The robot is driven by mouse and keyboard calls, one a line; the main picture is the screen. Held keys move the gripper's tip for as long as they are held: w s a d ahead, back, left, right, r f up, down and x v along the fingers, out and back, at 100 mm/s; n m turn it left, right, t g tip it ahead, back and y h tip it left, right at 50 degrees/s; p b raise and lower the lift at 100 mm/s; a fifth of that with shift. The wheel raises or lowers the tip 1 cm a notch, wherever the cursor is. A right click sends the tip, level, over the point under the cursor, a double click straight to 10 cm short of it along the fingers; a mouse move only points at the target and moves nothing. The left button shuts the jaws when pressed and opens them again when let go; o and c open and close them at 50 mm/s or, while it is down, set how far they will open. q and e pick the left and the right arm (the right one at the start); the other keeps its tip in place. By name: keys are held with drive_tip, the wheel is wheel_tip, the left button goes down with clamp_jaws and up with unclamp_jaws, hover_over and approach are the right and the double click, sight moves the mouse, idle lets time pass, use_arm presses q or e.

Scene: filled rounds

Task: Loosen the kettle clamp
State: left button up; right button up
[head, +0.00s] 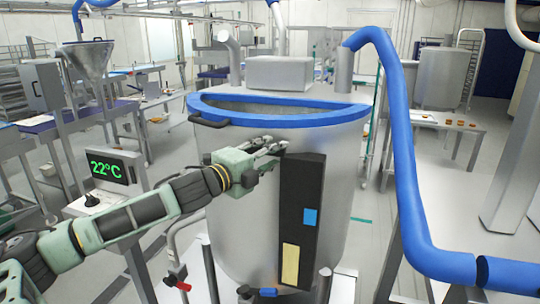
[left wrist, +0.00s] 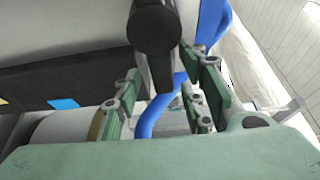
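The kettle (head: 235,225) is a large steel vessel with a blue rim. A short black handle (head: 208,122), which looks like the clamp's, sticks out at the rim's left front. My left gripper (head: 271,147) is below the rim, right of and lower than this handle, in front of the kettle wall. The fingers are apart, with nothing visibly pinched; contact cannot be told. My right gripper is not in view.
A tall black panel (head: 301,190) with blue and yellow labels is on the kettle front, close to my gripper. A thick blue hose (head: 401,150) bends down on the right. A display reading 22°C (head: 107,169) stands at the left, near my arm.

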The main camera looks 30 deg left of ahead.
use_arm(q)
wheel_tip(320, 180, up, 10)
idle(0.7)
drive_tip(key=s+f+b, duration=0.3)
drive_tip(key=s+b, duration=0.4)
drive_tip(key=s, duration=0.1)
drive_tip(key=shift+s+d, duration=0.2)
drive_tip(key=shift+d, duration=0.1)
idle(0.7)
